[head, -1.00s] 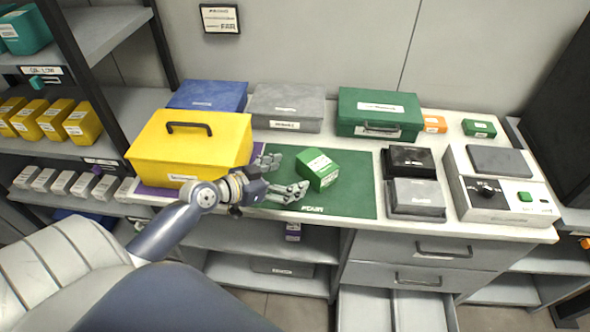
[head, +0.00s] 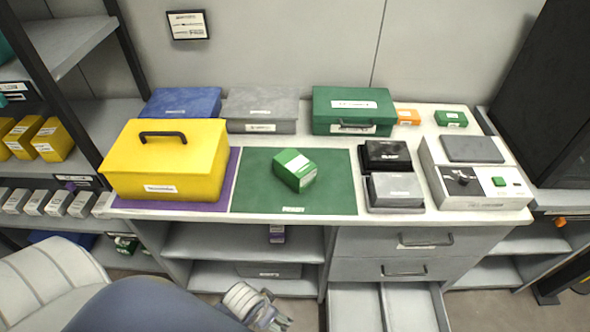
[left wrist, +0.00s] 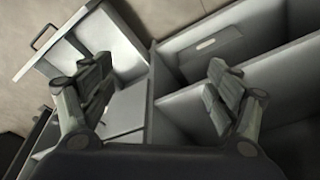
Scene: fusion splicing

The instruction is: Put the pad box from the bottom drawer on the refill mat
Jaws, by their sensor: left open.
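A small green box (head: 294,169) with a white label, which may be the pad box, lies slightly turned on the green mat (head: 250,195) in the middle of the counter. I cannot read the mat's label. The bottom drawer (head: 383,310) is pulled out at the bottom of the head view; its visible part has a divider and looks empty. My left gripper (head: 277,320) is low in front of the cabinet, left of that drawer and apart from the green box. The left wrist view shows its fingers (left wrist: 165,95) spread and empty. My right gripper is out of view.
A yellow toolbox (head: 165,165) stands on a purple mat (head: 230,180) left of the green mat. Blue, grey and green cases (head: 353,108) line the back. Dark and grey boxes (head: 395,190) and a white device (head: 470,185) stand right. Open shelves (head: 240,243) lie below.

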